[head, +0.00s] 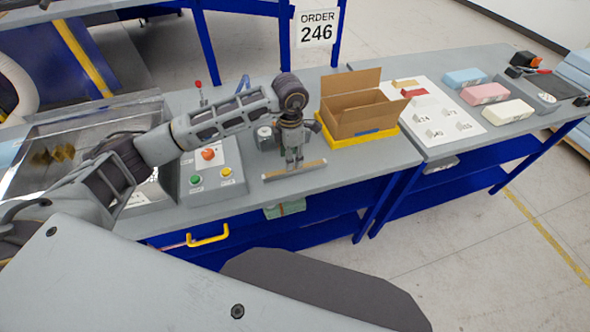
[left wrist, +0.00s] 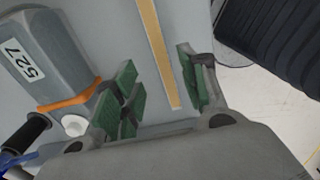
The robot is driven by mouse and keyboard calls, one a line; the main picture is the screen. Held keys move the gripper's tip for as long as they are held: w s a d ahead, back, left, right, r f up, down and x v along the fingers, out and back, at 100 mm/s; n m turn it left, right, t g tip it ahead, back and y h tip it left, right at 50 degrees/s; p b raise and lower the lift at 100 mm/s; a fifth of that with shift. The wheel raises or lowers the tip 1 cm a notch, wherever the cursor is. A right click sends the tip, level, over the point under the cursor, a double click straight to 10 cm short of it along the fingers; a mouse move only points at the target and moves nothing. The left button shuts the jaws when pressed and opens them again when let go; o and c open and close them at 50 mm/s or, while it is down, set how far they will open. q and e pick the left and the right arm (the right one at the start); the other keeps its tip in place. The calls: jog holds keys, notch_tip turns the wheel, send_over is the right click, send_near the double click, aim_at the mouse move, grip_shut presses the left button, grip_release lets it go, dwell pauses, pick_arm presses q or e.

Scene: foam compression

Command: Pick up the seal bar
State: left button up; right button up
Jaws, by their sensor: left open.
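The seal bar (head: 294,171) is a long thin strip with a tan top, lying on the grey table near its front edge. In the left wrist view the seal bar (left wrist: 158,50) runs between the two green-padded fingers. My left gripper (head: 294,165) points down over the middle of the bar in the head view. Its fingers (left wrist: 160,90) are open, one on each side of the bar and apart from it. Whether the fingertips reach down to the bar's height I cannot tell. My right gripper is not in view.
An open cardboard box (head: 358,112) stands on a yellow base right of the gripper. A control box (head: 210,172) with coloured buttons is to the left. A grey block marked 527 (left wrist: 35,60) is close to the fingers. Foam blocks (head: 485,93) lie farther right.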

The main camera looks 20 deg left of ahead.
aim_at(295, 170)
pick_arm(q)
jog(key=shift+s+f+p, duration=0.15)
jog(key=shift+f+p, duration=0.25)
jog(key=shift+f, duration=0.35)
notch_tip(295, 170, down, 3)
jog(key=shift+d+r+p, duration=0.1)
jog(key=shift+r+p, duration=0.1)
jog(key=shift+p, duration=0.2)
jog(key=shift+f, duration=0.55)
jog(key=shift+c, duration=0.4)
jog(key=c, duration=0.7)
grip_shut()
